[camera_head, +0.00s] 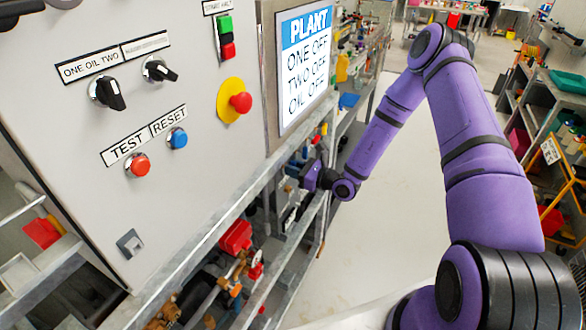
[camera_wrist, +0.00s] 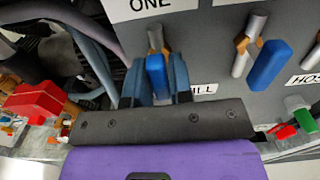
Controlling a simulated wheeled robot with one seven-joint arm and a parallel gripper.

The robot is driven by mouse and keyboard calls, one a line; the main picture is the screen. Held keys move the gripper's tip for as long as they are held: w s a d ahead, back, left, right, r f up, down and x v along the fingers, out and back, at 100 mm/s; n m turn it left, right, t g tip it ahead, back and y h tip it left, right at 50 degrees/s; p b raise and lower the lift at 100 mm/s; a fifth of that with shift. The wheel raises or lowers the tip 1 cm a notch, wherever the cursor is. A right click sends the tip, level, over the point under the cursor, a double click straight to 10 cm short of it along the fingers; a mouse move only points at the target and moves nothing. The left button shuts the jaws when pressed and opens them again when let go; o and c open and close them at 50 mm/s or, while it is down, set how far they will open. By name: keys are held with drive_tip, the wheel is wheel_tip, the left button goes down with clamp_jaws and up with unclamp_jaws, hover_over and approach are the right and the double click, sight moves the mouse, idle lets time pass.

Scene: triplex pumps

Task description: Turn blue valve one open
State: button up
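Blue valve one's lever (camera_wrist: 156,77) hangs below the label reading ONE (camera_wrist: 152,5) on a grey panel in the wrist view. It points roughly up and down in that picture. My gripper (camera_wrist: 158,85) has one finger close along each side of this blue lever and appears shut on it. Slight gaps at the fingers are too small to judge. In the head view my gripper (camera_head: 312,177) reaches low into the metal rack beside the cabinet, and the lever is hidden there. The screen (camera_head: 305,65) reads PLANT, ONE OFF, TWO OFF, OIL OFF.
A second blue lever (camera_wrist: 269,65) is just to the right on the same panel. A red part (camera_wrist: 35,100) is at left, and green and red handles (camera_wrist: 300,113) are at right. The control cabinet (camera_head: 200,170) stands left of my arm. The floor (camera_head: 390,190) beside the rack is clear.

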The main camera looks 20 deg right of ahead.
drive_tip(key=o, duration=0.3)
drive_tip(key=v, duration=1.1)
drive_tip(key=shift+w, duration=0.1)
drive_tip(key=shift+a+r, duration=0.1)
drive_tip(key=shift+r, duration=0.05)
